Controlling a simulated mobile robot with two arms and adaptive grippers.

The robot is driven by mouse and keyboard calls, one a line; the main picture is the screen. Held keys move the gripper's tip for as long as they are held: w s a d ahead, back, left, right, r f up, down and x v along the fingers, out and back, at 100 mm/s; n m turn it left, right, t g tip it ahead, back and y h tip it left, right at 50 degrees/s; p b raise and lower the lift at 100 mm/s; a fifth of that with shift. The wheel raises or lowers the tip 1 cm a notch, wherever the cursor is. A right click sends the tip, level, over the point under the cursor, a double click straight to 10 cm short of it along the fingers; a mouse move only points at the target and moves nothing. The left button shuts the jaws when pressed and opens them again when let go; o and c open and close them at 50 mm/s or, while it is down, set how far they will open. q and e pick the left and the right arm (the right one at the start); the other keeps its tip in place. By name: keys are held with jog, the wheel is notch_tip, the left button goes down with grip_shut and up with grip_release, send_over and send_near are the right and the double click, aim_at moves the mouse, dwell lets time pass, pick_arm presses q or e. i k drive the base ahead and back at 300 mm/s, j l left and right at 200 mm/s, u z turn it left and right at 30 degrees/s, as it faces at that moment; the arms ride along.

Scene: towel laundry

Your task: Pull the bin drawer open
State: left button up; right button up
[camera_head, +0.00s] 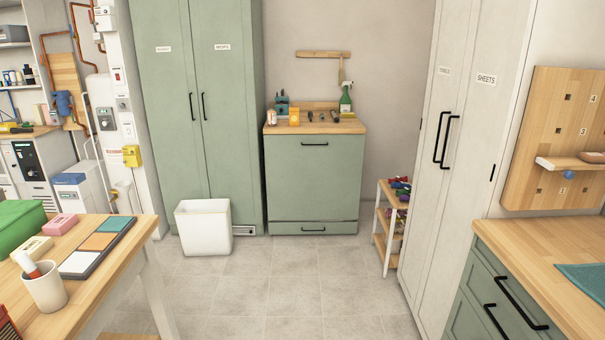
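The green cabinet (313,178) with a wooden top stands against the back wall. Its tall front panel has a black bar handle (314,144) near the top. A low drawer front (313,228) with its own black handle sits at the bottom. Both fronts look closed. Which of them is the bin drawer cannot be read from any label. Neither of my grippers is in view.
A white bin (204,228) stands on the floor left of the cabinet. A small shelf rack (387,232) is at its right. A wooden table (120,247) and a counter (545,245) flank the clear tiled floor (290,285).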

aim_at(309, 176)
jog(key=i, duration=2.65)
